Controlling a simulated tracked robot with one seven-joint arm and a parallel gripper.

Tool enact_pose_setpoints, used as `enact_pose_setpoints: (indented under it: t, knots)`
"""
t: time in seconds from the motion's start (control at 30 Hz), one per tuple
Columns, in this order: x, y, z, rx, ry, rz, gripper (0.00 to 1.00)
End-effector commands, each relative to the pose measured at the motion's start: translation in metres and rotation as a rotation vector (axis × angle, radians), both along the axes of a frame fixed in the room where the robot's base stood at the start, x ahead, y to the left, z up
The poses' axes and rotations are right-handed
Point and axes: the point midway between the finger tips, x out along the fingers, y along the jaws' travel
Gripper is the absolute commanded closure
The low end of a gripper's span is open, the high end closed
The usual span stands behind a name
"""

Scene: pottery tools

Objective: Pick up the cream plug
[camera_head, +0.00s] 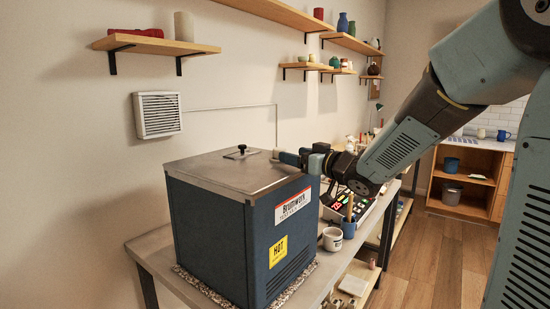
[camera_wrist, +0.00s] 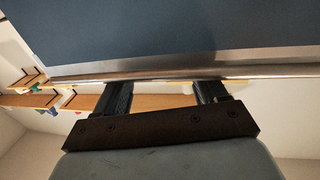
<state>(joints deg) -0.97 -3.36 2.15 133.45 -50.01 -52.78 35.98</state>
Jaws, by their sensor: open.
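A small cream piece, which looks like the cream plug (camera_head: 275,153), shows at the back right edge of the kiln's metal lid. My gripper (camera_head: 289,158) is level with the lid's right side, its tips just right of the cream piece. I cannot tell whether they touch it. In the wrist view my gripper (camera_wrist: 163,88) has its two dark fingers spread apart, with no plug visible between them.
The blue kiln (camera_head: 240,225) with a black lid knob (camera_head: 241,149) stands on a grey bench (camera_head: 152,246). Shelves (camera_head: 155,44) line the wall above.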

Motion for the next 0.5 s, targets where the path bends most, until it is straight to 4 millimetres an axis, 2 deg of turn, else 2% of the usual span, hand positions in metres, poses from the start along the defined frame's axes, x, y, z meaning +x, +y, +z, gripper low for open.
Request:
enact_pose_setpoints:
  t: [0.3, 0.5]
  knots:
    - [0.023, 0.029, 0.001, -0.001, 0.001, 0.002, 0.29]
    - [0.033, 0.038, 0.001, -0.001, 0.001, 0.001, 0.29]
